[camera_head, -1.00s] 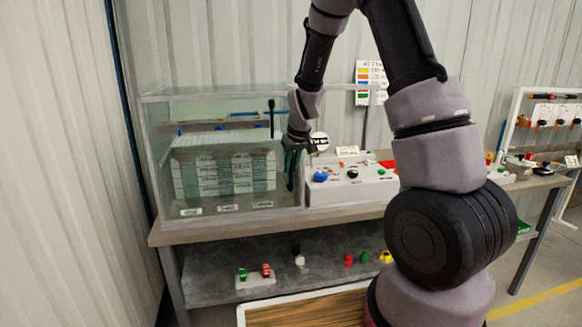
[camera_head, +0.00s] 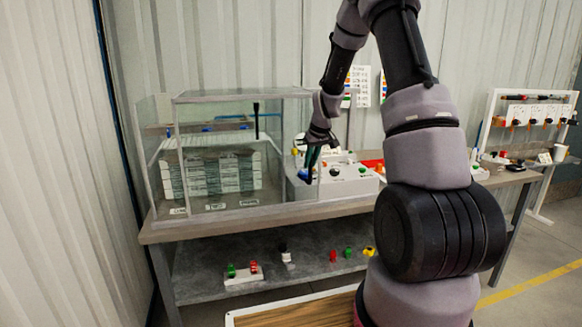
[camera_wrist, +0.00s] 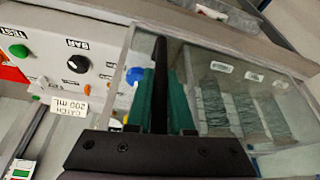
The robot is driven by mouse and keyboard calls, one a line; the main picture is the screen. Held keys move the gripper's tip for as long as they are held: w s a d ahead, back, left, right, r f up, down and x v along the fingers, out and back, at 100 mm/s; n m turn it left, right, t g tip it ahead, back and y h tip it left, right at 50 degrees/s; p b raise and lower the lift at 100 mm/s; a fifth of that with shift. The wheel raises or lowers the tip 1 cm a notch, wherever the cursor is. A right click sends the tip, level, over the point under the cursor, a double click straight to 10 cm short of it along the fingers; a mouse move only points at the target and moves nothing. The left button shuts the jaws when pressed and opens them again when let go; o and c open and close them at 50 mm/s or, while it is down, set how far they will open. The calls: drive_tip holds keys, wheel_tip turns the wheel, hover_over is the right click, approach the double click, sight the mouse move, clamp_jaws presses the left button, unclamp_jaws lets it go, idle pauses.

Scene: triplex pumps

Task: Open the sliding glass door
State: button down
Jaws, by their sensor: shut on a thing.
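The sliding glass door (camera_head: 222,142) is a clear framed pane on the front of the glass cabinet. It stands shifted to the right, with a gap at the cabinet's left front and its right edge overlapping the control box. My gripper (camera_head: 311,172) is at the door's right edge. In the wrist view, its green fingers (camera_wrist: 157,98) are shut on the black upright door handle (camera_wrist: 160,62). The glass pane (camera_wrist: 215,60) extends to the right of the fingers there.
Stacked grey-white blocks (camera_head: 212,177) and a black rod (camera_head: 256,120) show behind the glass. The white control box (camera_head: 350,184) with knobs stands right of the cabinet on the bench. A lower shelf (camera_head: 205,258) holds small coloured parts. A tool rack (camera_head: 495,110) stands at right.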

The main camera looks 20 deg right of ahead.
drive_tip(key=d, duration=3.3)
drive_tip(key=shift+d, duration=0.2)
drive_tip(key=c, duration=0.8)
unclamp_jaws()
drive_tip(key=v, duration=1)
drive_tip(key=shift+s+r, duration=0.2)
drive_tip(key=shift+r, duration=0.2)
